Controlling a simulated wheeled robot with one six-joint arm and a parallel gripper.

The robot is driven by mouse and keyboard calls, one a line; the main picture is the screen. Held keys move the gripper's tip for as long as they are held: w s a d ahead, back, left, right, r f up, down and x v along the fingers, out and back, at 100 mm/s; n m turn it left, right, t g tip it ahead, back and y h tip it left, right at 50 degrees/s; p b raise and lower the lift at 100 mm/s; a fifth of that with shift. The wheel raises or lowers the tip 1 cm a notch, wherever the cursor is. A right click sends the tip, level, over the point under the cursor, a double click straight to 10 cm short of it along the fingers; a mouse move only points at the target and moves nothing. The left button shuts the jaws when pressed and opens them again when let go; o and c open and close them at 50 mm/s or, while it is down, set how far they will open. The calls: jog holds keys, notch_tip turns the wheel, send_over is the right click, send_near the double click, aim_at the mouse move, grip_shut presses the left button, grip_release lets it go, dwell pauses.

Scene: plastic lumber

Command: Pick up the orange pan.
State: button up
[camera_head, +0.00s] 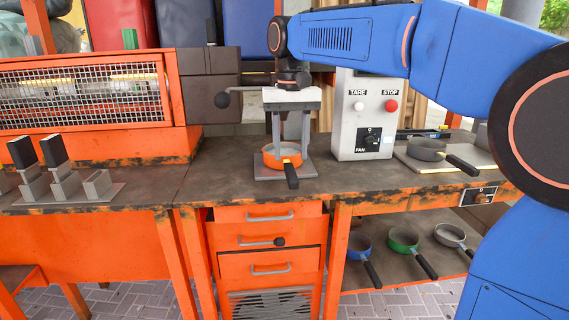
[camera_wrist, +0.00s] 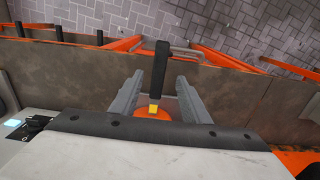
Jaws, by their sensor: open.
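The orange pan (camera_head: 282,155) sits on a grey square plate (camera_head: 262,170) on the workbench, with its black handle pointing toward the front edge. It also shows in the wrist view (camera_wrist: 152,113), where my wrist housing hides most of its bowl. My gripper (camera_head: 291,149) is open and points down over the pan. In the wrist view my gripper's fingers (camera_wrist: 159,85) stand apart on either side of the pan's black handle (camera_wrist: 161,65). I cannot tell whether they touch the pan. Nothing is held.
A white control box (camera_head: 362,115) stands just right of my gripper. A grey pan (camera_head: 427,149) rests further right on the bench. Blue (camera_head: 359,246), green (camera_head: 404,238) and pale (camera_head: 449,234) pans lie on the lower shelf. An orange mesh cage (camera_head: 85,95) is at left.

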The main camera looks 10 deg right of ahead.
aim_at(292, 173)
jog(key=shift+s+d+f, duration=0.1)
jog(key=shift+s+f, duration=0.05)
jog(key=shift+f, duration=1.3)
jog(key=shift+s+f, duration=0.1)
jog(key=shift+f, duration=1.35)
grip_shut()
